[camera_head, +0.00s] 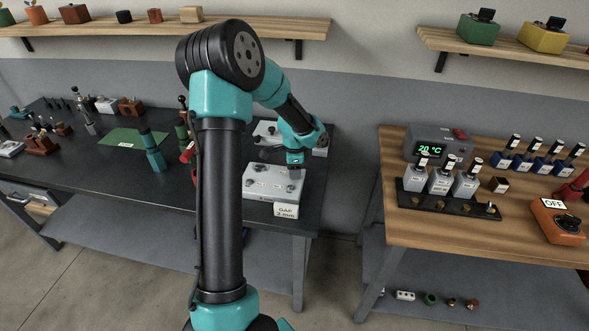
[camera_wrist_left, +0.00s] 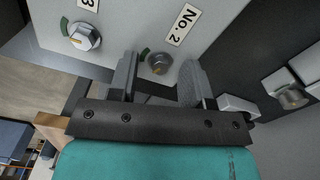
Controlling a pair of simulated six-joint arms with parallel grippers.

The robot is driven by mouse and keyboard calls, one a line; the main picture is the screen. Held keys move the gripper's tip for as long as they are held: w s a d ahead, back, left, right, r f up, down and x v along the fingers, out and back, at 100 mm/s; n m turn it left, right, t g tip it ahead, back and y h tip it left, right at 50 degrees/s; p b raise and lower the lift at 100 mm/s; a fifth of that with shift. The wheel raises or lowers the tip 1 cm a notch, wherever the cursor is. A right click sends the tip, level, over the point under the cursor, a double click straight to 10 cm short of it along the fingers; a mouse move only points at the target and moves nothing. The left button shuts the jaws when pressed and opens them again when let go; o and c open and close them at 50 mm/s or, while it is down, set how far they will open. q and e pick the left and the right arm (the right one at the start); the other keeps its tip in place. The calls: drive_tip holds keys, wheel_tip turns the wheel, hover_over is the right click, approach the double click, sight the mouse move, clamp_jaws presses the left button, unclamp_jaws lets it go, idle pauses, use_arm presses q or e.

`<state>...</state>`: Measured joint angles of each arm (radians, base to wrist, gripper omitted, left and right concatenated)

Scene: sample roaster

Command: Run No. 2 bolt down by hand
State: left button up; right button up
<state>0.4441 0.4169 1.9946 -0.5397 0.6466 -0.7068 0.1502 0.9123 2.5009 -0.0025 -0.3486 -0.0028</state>
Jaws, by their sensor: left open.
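The No. 2 bolt (camera_wrist_left: 158,63) shows in the left wrist view, a grey round head with a green arc beside it and a "No. 2" label (camera_wrist_left: 183,24). My left gripper (camera_wrist_left: 159,80) is open, with one finger on each side of this bolt; I cannot tell whether they touch it. In the head view my left gripper (camera_head: 295,172) is over the pale plate (camera_head: 265,190) on the dark bench, and hides the bolt beneath. Another bolt (camera_wrist_left: 84,36), labelled 3, sits to the left in the wrist view. My right gripper is not in view.
A "GAP 2 mm" card (camera_head: 286,211) stands at the plate's front edge. Tools and small parts crowd the dark bench (camera_head: 110,185) to the left. The wooden table (camera_head: 450,228) at right holds bottles, a 20 °C display (camera_head: 430,149) and an orange OFF switch box (camera_head: 558,222).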

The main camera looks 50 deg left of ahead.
use_arm(q)
wheel_tip(320, 180, up, 17)
drive_tip(key=shift+r, duration=0.2)
idle(0.6)
idle(0.4)
wheel_tip(320, 180, down, 16)
drive_tip(key=shift+r, duration=0.1)
idle(0.7)
drive_tip(key=shift+r, duration=0.1)
drive_tip(key=shift+f, duration=0.95)
drive_tip(key=n, duration=0.4)
drive_tip(key=shift+n, duration=2.5)
